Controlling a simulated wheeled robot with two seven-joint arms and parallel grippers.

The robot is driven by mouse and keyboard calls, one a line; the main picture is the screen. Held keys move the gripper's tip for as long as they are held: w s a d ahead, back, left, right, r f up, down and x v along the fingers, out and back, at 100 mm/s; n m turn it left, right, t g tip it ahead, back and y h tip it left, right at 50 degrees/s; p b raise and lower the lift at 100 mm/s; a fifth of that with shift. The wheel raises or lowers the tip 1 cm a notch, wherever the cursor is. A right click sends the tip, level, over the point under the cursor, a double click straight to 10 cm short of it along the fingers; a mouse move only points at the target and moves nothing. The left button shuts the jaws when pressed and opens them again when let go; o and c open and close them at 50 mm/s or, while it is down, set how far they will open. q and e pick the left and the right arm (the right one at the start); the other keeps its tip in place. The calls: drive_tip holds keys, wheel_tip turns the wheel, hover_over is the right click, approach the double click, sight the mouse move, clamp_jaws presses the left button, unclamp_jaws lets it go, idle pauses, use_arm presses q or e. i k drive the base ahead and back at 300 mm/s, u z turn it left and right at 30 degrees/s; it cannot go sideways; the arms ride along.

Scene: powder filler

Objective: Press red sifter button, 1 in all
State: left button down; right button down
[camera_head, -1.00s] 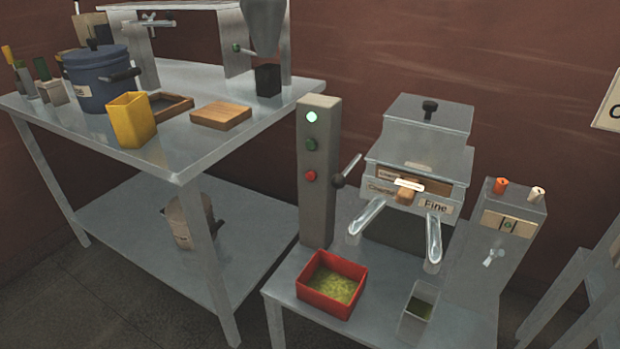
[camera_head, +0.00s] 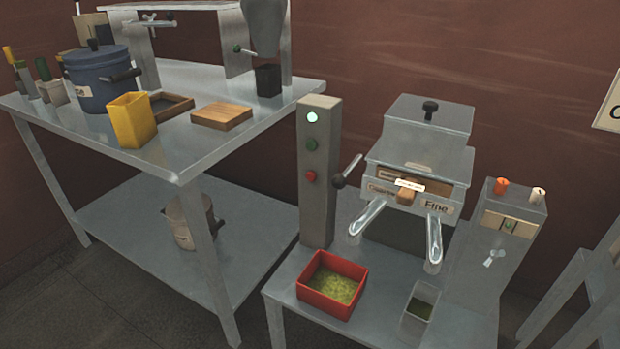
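The red sifter button (camera_head: 311,177) sits on the front of a grey upright control post (camera_head: 317,215). Above it on the post are a dark green button (camera_head: 311,144) and a round pale light (camera_head: 312,117). The post stands at the left of the metal sifter machine (camera_head: 419,150), which carries "Coarse" and "Fine" labels. A dark-knobbed lever (camera_head: 341,180) sticks out beside the post, close to the right of the red button. Neither of my grippers shows in the head view.
A red bin (camera_head: 345,309) of green powder and a small grey container (camera_head: 417,312) stand below the sifter on the metal table (camera_head: 284,290). A grey box with knobs (camera_head: 497,240) stands right. The left table (camera_head: 183,155) holds a blue pot (camera_head: 97,82), yellow container (camera_head: 131,120) and wooden board (camera_head: 221,116).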

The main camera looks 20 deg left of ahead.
sight(311, 176)
drive_tip(key=k, duration=1.2)
drive_tip(key=u, duration=0.8)
drive_tip(key=i, duration=1.15)
drive_tip(key=z, duration=0.4)
drive_tip(key=i, duration=0.65)
drive_tip(key=z, duration=0.5)
